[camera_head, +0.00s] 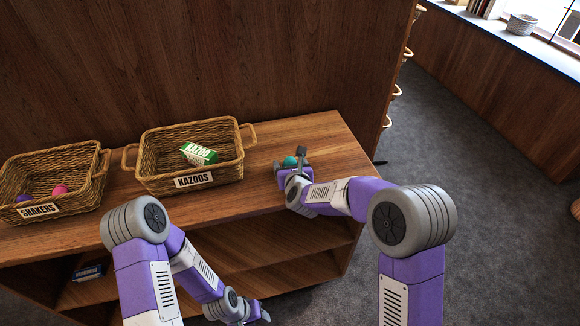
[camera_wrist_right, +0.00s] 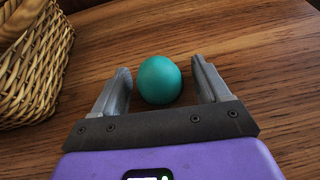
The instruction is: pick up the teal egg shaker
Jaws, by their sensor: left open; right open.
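The teal egg shaker (camera_head: 290,161) lies on the wooden shelf top, to the right of the kazoos basket. In the right wrist view the shaker (camera_wrist_right: 159,80) sits between the two fingertips, with a gap on each side. My right gripper (camera_wrist_right: 160,88) is open around it; in the head view this gripper (camera_head: 289,163) partly hides the shaker. My left gripper (camera_head: 264,315) is open and empty, low in front of the shelf unit, away from the shaker.
A wicker basket labelled KAZOOS (camera_head: 150,172) holds a green and white box (camera_head: 199,154). A wicker basket labelled SHAKERS (camera_head: 60,163) at the left holds a pink egg (camera_head: 60,190) and a purple egg.

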